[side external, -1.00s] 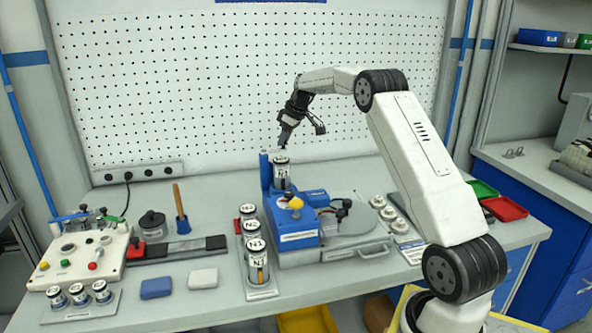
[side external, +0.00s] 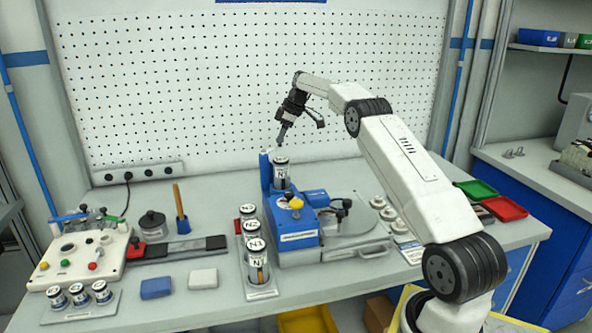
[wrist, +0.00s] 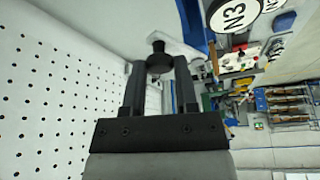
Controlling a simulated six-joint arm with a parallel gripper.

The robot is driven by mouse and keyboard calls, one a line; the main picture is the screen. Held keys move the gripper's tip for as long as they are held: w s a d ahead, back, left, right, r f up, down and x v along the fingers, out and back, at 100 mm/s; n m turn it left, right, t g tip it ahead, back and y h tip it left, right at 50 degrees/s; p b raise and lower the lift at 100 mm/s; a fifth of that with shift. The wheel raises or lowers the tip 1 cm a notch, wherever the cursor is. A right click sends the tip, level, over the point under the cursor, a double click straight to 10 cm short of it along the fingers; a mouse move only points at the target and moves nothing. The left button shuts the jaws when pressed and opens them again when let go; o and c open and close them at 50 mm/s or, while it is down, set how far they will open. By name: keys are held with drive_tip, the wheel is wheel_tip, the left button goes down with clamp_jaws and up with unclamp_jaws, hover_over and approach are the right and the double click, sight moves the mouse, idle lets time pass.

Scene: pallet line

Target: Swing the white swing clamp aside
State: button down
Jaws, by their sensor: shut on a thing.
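My gripper (side external: 279,144) is at the top of the blue fixture (side external: 297,227), just above and behind a white-labelled can (side external: 281,175) standing in it. In the wrist view my gripper (wrist: 160,66) is shut on a black knob (wrist: 158,48), one finger on each side. The knob sits on a white piece, which I take to be the white swing clamp (wrist: 184,49); only part of it shows. A can lid marked N3 (wrist: 234,14) is to the right of the knob, apart from it. The clamp is too small to make out in the side view.
A rack of cans (side external: 257,265) stands left of the fixture. A round grey plate (side external: 350,222) with a black-topped part is to its right. A white pegboard (side external: 240,85) rises behind. A control box (side external: 85,255) and two small blocks are at left.

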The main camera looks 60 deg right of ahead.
drive_tip(key=shift+r, duration=0.1)
idle(0.3)
drive_tip(key=shift+c, duration=1.8)
unclamp_jaws()
drive_tip(key=v, duration=0.7)
drive_tip(key=shift+r, duration=0.4)
